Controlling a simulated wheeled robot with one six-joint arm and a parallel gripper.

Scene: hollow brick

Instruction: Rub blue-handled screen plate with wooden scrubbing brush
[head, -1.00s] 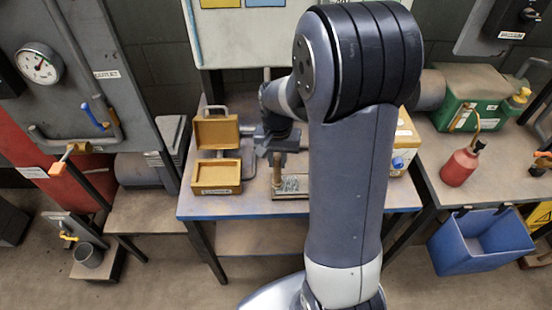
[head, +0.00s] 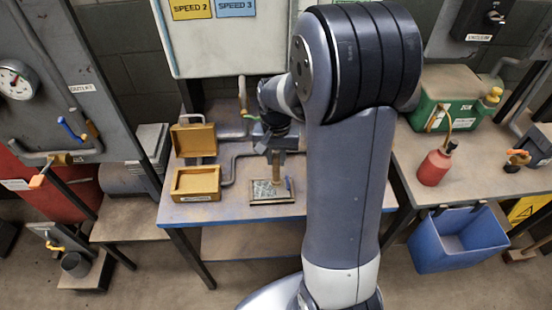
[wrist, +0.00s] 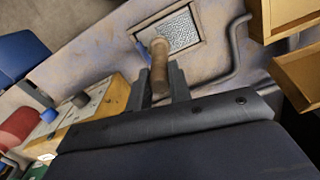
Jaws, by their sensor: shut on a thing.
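The screen plate (head: 262,196) is a small framed mesh panel lying on the workbench, with a blue handle (head: 289,184) at its right side. It also shows in the wrist view (wrist: 187,32), where the blue handle is at its left edge. My gripper (head: 277,150) is over the plate and shut on the wooden brush (head: 276,167). The brush is roughly upright, and its lower end is over the plate. In the wrist view the brush (wrist: 159,68) stands between the fingers and overlaps the plate's near edge. The bristles are hidden, so I cannot tell whether they touch the mesh.
An open yellow box (head: 196,183) stands left of the plate, with a grey pipe (head: 231,168) between. A control box with knobs (wrist: 82,112) is at lower left in the wrist view. A red bottle (head: 435,166) and green can (head: 452,95) stand on the right bench.

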